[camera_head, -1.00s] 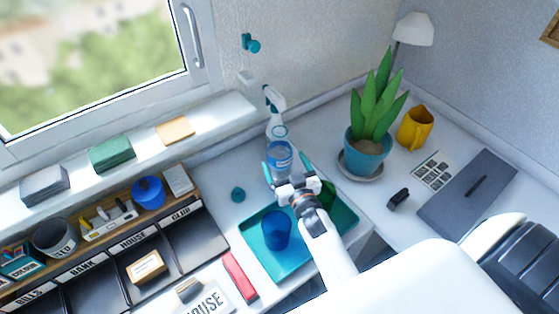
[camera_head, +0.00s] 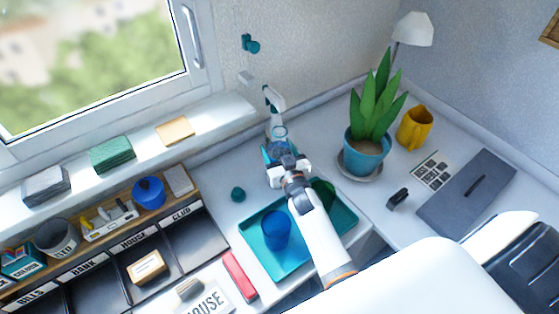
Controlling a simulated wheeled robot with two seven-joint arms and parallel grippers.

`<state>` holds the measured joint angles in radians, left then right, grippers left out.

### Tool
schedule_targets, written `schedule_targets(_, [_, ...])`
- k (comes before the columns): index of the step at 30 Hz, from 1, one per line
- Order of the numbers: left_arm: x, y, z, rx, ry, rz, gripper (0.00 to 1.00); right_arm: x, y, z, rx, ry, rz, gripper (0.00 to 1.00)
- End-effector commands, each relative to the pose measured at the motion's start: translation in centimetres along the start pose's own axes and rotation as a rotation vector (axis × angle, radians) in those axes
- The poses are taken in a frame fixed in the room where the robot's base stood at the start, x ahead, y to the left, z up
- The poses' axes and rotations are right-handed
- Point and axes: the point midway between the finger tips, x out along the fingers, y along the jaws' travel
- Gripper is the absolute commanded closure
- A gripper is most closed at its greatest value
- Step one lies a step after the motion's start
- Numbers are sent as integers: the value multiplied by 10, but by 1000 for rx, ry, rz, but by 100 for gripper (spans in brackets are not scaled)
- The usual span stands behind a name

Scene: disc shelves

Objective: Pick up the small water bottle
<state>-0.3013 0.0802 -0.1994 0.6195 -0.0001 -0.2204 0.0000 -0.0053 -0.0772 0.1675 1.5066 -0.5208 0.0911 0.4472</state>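The small water bottle (camera_head: 279,147), clear with blue, stands at the back of the white desk in front of a white spray bottle (camera_head: 274,104). Only a little of it shows, because my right gripper (camera_head: 278,152) covers most of it. The teal fingers of that gripper are at the bottle, seemingly one on each side. Whether they press on it cannot be told. My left gripper is not in view.
A teal tray (camera_head: 262,262) with a blue cup (camera_head: 276,231) lies under and beside my forearm. A potted plant (camera_head: 367,150) stands to the right.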

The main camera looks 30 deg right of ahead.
Motion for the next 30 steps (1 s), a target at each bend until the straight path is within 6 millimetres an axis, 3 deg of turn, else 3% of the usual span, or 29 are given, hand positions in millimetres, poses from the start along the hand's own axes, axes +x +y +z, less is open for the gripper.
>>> schedule_targets(1, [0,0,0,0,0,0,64,0,0,0,-1,0,0,59])
schedule_targets(4, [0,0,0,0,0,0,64,0,0,0,-1,0,0,75])
schedule_targets(17, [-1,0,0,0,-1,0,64,0,0,6,-1,-5,1,76])
schedule_targets(30, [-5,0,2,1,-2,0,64,1,0,39,-3,-7,1,76])
